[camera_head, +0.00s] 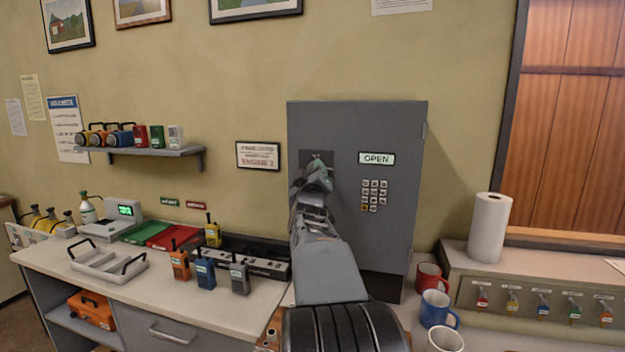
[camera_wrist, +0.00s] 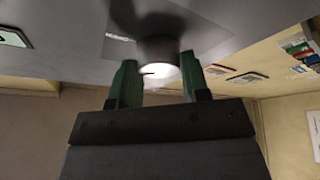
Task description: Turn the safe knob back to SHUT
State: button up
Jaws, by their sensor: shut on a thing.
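The grey safe (camera_head: 395,220) stands against the wall with its door closed against the body as far as I can see. Its lit sign (camera_head: 377,158) reads OPEN, and a keypad (camera_head: 374,195) sits below it. The safe knob (camera_wrist: 160,72) is a round piece with a bright face on the safe's front, in the wrist view. My gripper (camera_wrist: 160,85) has its two green fingers on either side of the knob, shut on it. In the head view my gripper (camera_head: 318,165) is at the dark plate left of the sign, and my arm hides most of the knob.
The counter left of my arm holds orange (camera_head: 180,262), blue (camera_head: 205,272) and grey (camera_head: 239,277) radios and a white tray (camera_head: 108,265). A red mug (camera_head: 429,277) and a blue mug (camera_head: 437,309) stand close right of my arm. A paper roll (camera_head: 489,228) stands further right.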

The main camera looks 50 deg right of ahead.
jog(key=shift+s+r+n+t+y, duration=0.15)
jog(key=shift+n+y, duration=0.55)
jog(key=shift+n, duration=0.9)
jog(key=shift+w+n+t+y, duration=0.15)
jog(key=shift+n+y, duration=0.55)
jog(key=shift+n, duration=0.9)
jog(key=shift+s+r+n+t+y, duration=0.15)
jog(key=shift+n+y, duration=0.55)
jog(key=shift+n, duration=1.3)
jog(key=o, duration=0.9)
jog(key=shift+f, duration=0.15)
jog(key=v, duration=1.3)
jog(key=shift+s+a, duration=0.15)
jog(key=shift+s, duration=0.1)
